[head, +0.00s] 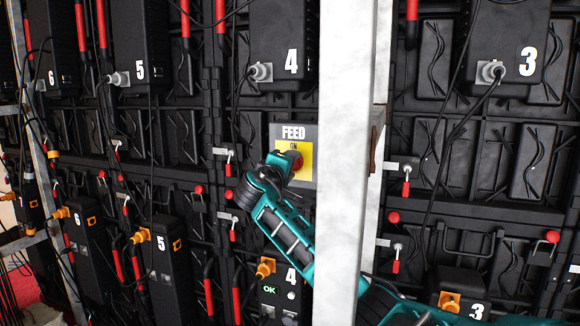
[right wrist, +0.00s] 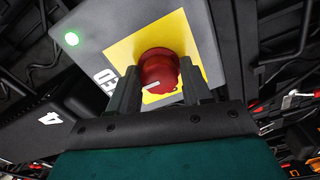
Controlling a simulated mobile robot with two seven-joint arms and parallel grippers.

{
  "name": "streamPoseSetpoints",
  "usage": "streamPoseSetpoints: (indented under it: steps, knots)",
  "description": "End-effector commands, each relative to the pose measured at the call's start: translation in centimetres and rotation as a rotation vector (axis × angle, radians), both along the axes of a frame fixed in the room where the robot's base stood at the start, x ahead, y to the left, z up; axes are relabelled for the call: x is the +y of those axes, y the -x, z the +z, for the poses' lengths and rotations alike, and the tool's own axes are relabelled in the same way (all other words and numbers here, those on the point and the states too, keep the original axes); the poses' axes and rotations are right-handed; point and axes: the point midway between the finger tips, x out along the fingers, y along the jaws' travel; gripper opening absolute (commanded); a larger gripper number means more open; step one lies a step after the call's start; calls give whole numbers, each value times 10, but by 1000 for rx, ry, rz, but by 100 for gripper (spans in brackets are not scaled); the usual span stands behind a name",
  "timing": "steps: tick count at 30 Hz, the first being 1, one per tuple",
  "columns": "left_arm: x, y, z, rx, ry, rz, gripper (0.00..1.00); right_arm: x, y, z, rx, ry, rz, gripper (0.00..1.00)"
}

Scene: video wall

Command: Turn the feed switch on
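The feed switch is a red rotary knob (head: 297,162) on a yellow plate (head: 306,158), on a grey panel marked FEED, with ON above the knob. In the right wrist view the knob (right wrist: 158,72) sits between the two dark fingers of my right gripper (right wrist: 160,85), which appear to touch it on both sides. A small white mark shows on the knob's face. A green light (right wrist: 72,39) glows on the grey panel. In the head view my right gripper (head: 284,166) covers part of the knob. My left gripper is not in view.
Black numbered boxes, such as box 4 (head: 284,40), hang around with cables. A lower box 4 shows a green OK screen (head: 270,290).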

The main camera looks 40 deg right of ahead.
Motion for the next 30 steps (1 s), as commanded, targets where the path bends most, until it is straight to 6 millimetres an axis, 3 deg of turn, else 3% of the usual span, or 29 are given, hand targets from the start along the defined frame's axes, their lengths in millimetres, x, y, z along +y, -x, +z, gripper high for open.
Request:
streamPoseSetpoints:
  steps: [6, 14, 30]
  knots:
    - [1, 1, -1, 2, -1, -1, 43, 0, 0, 0, 1, 3, -1, 70]
    - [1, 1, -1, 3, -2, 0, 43, 1, 1, 1, 0, 4, 0, 70]
    - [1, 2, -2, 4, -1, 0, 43, 63, 33, 0, 1, 3, 1, 70]
